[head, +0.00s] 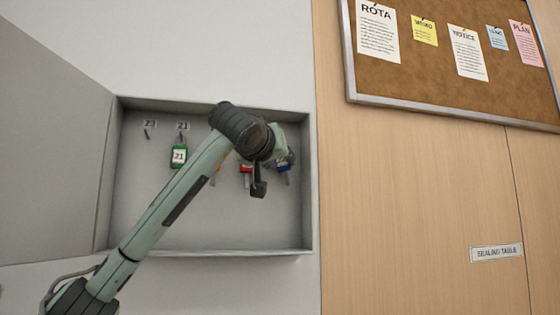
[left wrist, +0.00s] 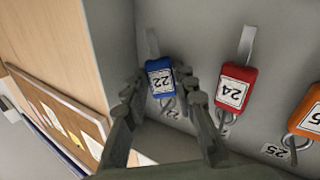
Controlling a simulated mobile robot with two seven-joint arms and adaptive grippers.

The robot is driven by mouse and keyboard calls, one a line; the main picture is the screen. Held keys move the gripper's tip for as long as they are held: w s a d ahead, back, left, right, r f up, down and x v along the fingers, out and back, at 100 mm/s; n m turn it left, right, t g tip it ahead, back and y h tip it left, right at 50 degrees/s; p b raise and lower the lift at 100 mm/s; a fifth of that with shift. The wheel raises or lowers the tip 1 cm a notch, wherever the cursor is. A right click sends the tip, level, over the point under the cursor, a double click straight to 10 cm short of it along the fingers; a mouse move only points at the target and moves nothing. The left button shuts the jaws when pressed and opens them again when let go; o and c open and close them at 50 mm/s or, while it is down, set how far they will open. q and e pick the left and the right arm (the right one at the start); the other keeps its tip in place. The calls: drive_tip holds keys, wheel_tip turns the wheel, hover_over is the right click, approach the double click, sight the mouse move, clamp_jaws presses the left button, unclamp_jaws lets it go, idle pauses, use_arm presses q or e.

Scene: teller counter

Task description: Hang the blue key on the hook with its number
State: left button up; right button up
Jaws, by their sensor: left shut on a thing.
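The blue key (head: 283,166), its tag numbered 22, is at the right side of the open key cabinet. It also shows in the left wrist view (left wrist: 160,80), upside down. My left gripper (left wrist: 165,92) has its fingers on either side of the blue tag and is shut on it. In the head view my left gripper (head: 272,172) is partly hidden by its own wrist. The blue key's ring overlaps a number label (left wrist: 174,113) that seems to read 22. I cannot tell whether the ring is around the hook. My right gripper is not in view.
A red key (left wrist: 234,88) numbered 24 hangs close beside it, then an orange key (left wrist: 308,112). A green key (head: 179,156) hangs under label 21. The hook (head: 147,135) under label 23 is bare. The cabinet's right wall (head: 307,190) is close to my gripper.

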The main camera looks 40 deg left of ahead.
use_arm(q)
drive_tip(key=o, duration=1.1)
drive_tip(key=shift+c, duration=0.2)
drive_tip(key=v, duration=1.2)
